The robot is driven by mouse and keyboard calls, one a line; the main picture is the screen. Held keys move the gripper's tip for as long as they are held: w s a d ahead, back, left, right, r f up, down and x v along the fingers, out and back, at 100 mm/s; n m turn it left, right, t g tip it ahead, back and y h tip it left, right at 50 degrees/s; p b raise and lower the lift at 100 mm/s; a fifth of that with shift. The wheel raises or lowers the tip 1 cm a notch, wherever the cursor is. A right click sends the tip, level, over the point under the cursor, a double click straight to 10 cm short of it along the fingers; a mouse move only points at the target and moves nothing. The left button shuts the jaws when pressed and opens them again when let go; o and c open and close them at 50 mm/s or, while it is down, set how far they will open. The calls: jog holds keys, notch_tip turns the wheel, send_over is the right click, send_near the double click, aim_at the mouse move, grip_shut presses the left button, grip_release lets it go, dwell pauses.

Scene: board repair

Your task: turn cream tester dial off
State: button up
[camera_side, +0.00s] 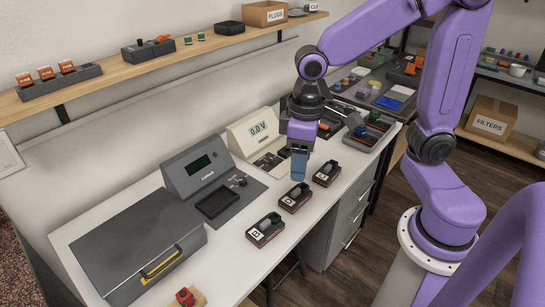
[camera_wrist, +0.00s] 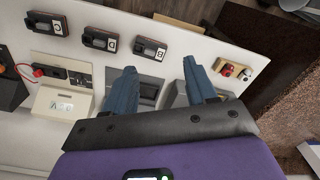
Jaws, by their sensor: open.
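The cream tester (camera_side: 250,132) stands against the wall at the back of the white bench, its small display reading about 0.0 V. Its low front panel with dark controls is partly visible; I cannot make out the dial's setting. In the wrist view, the cream tester (camera_wrist: 60,104) is at the left, with its control panel (camera_wrist: 80,76) toward the bench front. My gripper (camera_side: 299,168) hangs above the bench, right of the tester in the side view. In the wrist view, my gripper's blue fingers (camera_wrist: 159,82) are spread with nothing between them.
A grey tester (camera_side: 203,172) stands left of the cream one. A large grey case (camera_side: 130,240) is farther left. Several dark labelled modules (camera_side: 265,230) line the front of the bench. A shelf (camera_side: 120,82) runs above. Bare bench lies between the modules and testers.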

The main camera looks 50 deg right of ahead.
jog(key=w+d+f+m, duration=0.15)
jog(key=w+m, duration=0.35)
jog(key=w, duration=0.6)
jog(key=m, duration=1.5)
send_over(272, 159)
notch_tip(272, 159, down, 10)
notch_tip(272, 159, down, 17)
jog(key=shift+r, duration=0.1)
grip_shut()
